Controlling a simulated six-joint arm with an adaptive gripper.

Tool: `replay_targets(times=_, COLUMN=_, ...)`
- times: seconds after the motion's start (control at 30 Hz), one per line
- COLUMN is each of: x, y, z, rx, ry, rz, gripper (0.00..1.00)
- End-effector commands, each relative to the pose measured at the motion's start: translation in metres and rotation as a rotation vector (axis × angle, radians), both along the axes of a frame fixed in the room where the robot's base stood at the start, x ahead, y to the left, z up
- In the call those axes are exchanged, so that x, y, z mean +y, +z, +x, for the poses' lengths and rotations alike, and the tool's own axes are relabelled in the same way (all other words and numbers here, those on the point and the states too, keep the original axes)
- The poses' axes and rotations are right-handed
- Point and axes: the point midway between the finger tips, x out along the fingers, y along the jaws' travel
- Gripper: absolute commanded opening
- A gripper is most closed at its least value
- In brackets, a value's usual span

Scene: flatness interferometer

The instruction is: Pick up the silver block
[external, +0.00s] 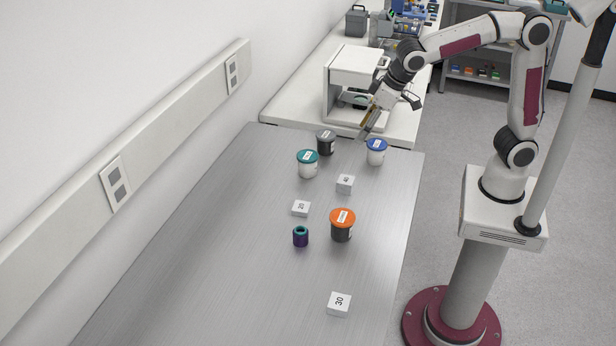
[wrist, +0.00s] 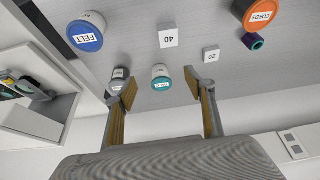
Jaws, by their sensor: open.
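Three small pale grey-white blocks lie on the table; I cannot tell from colour which one is the silver block. The block marked 40 (external: 345,183) is between the teal-lidded and orange-lidded jars, and it also shows in the wrist view (wrist: 168,38). The block marked 20 (external: 301,208) lies left of it and shows in the wrist view (wrist: 211,54). The block marked 30 (external: 339,304) is near the front. My gripper (external: 364,135) is open and empty, above the table's far end. In the wrist view its fingers (wrist: 162,84) are wide apart.
A purple cylinder with a teal rim (external: 300,237) stands left of the orange jar. A white machine (external: 353,75) is beyond. The table's front left is clear.

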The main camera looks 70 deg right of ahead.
Motion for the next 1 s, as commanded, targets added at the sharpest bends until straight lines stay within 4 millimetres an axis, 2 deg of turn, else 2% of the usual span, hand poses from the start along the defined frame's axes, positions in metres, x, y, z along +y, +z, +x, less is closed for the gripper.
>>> replay_targets(times=0.3, x=0.064, y=-0.035, z=0.041, rx=0.013, ry=0.02, rz=-0.006, gripper=0.54)
replay_targets(times=0.7, x=0.146, y=-0.09, z=0.074, rx=0.019, ry=0.04, rz=-0.009, gripper=0.54)
replay_targets(times=0.83, x=0.165, y=-0.104, z=0.078, rx=0.021, ry=0.045, rz=-0.01, gripper=0.54)
replay_targets(times=1.0, x=0.176, y=-0.112, z=0.081, rx=0.02, ry=0.047, rz=-0.009, gripper=0.54)
